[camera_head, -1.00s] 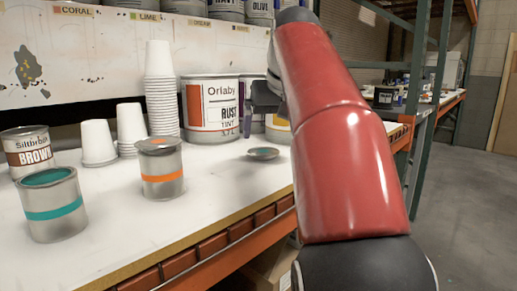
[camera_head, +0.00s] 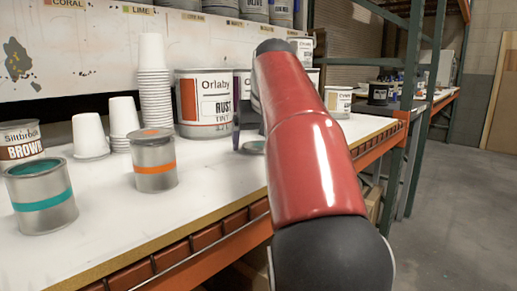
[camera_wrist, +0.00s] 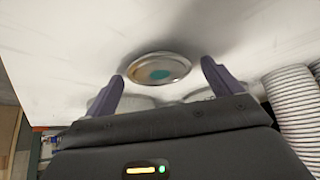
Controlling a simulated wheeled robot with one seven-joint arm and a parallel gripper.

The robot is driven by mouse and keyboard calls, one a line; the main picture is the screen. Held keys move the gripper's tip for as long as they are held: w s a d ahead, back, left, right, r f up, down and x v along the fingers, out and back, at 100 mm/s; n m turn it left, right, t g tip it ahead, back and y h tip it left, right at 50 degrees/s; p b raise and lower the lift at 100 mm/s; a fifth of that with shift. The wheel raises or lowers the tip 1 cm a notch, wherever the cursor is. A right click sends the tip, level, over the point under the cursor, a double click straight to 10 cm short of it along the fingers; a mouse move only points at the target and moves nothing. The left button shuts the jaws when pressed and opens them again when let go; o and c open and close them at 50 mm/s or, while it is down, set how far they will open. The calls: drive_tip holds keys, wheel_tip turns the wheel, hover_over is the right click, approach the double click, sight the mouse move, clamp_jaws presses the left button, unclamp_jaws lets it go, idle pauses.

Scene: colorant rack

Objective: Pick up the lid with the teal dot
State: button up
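The lid with the teal dot (camera_wrist: 158,68) is a round metal disc lying on the white shelf top. In the head view the lid (camera_head: 254,147) is partly hidden behind my gripper and arm. My gripper (camera_wrist: 160,77) is open in the wrist view, with its two dark fingers apart to the left and right of the lid. Nothing is held between them. I cannot tell how high the fingertips are above the shelf. In the head view my gripper (camera_head: 238,138) is mostly hidden by my red arm.
An open can with teal paint (camera_head: 42,196) and a can with an orange band (camera_head: 154,160) stand at the left. White cup stacks (camera_head: 155,100) and a large Orlaby can (camera_head: 204,104) stand behind. The shelf front between the cans and my arm is clear.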

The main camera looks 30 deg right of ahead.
drive_tip(key=c, duration=0.9)
drive_tip(key=shift+o, duration=0.2)
